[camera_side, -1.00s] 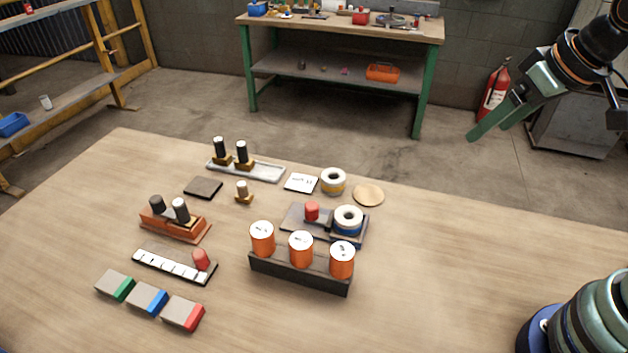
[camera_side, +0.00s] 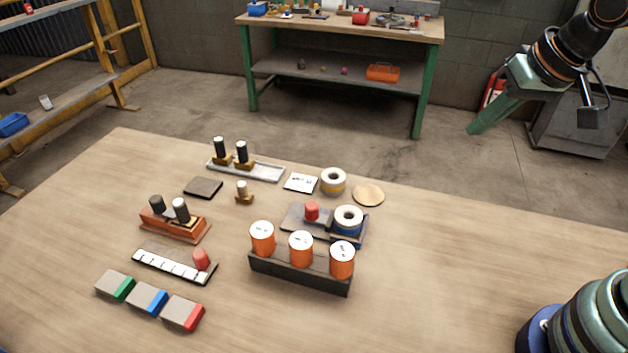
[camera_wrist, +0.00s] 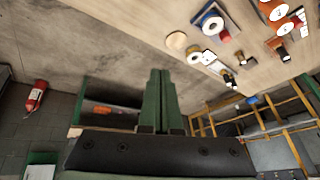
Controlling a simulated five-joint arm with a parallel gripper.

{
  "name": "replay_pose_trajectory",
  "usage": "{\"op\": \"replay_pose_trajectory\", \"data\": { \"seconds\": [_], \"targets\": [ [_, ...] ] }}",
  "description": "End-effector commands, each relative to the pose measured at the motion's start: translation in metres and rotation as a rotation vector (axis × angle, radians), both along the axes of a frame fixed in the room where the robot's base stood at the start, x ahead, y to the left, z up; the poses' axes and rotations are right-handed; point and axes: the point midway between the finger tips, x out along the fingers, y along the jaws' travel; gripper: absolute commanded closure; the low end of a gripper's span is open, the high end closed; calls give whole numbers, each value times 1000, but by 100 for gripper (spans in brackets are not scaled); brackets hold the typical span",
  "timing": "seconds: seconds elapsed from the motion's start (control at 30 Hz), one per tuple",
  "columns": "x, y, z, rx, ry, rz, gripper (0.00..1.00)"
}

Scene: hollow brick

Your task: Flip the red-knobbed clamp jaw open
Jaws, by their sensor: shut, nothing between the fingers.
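Two low fixtures on the wooden table carry red knobs. One is a grey plate (camera_side: 290,222) with an upright red knob (camera_side: 312,211) beside a blue-and-white roll (camera_side: 348,219). The other is a narrow strip with white segments (camera_side: 172,264) and a tilted red knob (camera_side: 201,259) at its right end. I cannot tell which is the clamp jaw, or how its jaw stands. My gripper (camera_side: 474,129) is raised in the upper right, well away from both. Its green fingers (camera_wrist: 161,74) are together and empty. The wrist view also shows a red knob (camera_wrist: 225,36).
Several orange cups in a dark holder (camera_side: 300,281) stand in front of the grey plate.

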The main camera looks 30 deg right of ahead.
Motion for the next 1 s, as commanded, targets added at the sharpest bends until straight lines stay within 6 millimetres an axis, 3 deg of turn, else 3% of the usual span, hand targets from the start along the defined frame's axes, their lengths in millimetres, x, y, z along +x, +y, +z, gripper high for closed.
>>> {"op": "replay_pose_trajectory", "data": {
  "seconds": [0.53, 1.0],
  "targets": [
    [51, 55, -28, 434, 90, -762, 100],
    [83, 111, -69, 753, 187, -1448, 100]
  ]
}}
